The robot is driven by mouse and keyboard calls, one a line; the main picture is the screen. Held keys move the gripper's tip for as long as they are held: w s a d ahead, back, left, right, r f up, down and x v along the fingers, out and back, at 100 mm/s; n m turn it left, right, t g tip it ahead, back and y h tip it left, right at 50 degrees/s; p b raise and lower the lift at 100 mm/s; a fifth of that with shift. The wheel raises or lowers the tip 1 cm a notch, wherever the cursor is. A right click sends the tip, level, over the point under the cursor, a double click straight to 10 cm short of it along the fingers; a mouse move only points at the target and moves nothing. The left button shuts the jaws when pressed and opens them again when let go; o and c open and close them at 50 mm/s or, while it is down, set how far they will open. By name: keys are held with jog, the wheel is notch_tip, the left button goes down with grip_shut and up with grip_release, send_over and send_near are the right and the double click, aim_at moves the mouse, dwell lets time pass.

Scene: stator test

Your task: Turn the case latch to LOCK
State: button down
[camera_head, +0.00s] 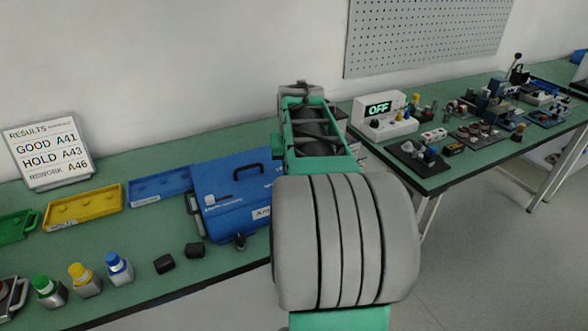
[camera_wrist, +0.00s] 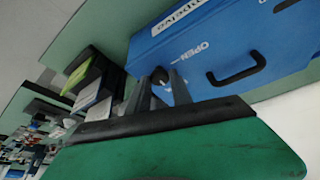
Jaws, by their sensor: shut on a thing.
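The blue case (camera_head: 228,215) lies on the green bench in the head view, left of my arm. It fills the upper right of the wrist view (camera_wrist: 225,40), with its OPEN marking (camera_wrist: 201,48) and black handle (camera_wrist: 238,72). The dark latch knob (camera_wrist: 160,75) shows at the case edge, between the grey fingers of my gripper (camera_wrist: 162,88). My gripper is shut on the latch. The fingers and the body of my gripper hide much of the latch, so its angle is unclear. I cannot make out a LOCK marking. In the head view my arm hides my gripper.
Yellow (camera_head: 85,208) and blue (camera_head: 160,186) trays lie left of the case. Several capped bottles (camera_head: 118,268) and two small black blocks (camera_head: 165,263) stand near the front edge. A second bench (camera_head: 440,170) with a display reading OFF (camera_head: 380,110) is at right.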

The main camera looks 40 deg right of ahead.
dwell(0.4)
jog(key=c, duration=1.1)
grip_release()
jog(key=shift+c, duration=0.2)
jog(key=v, duration=0.7)
jog(key=shift+a+r, duration=0.25)
jog(key=shift+r, duration=0.1)
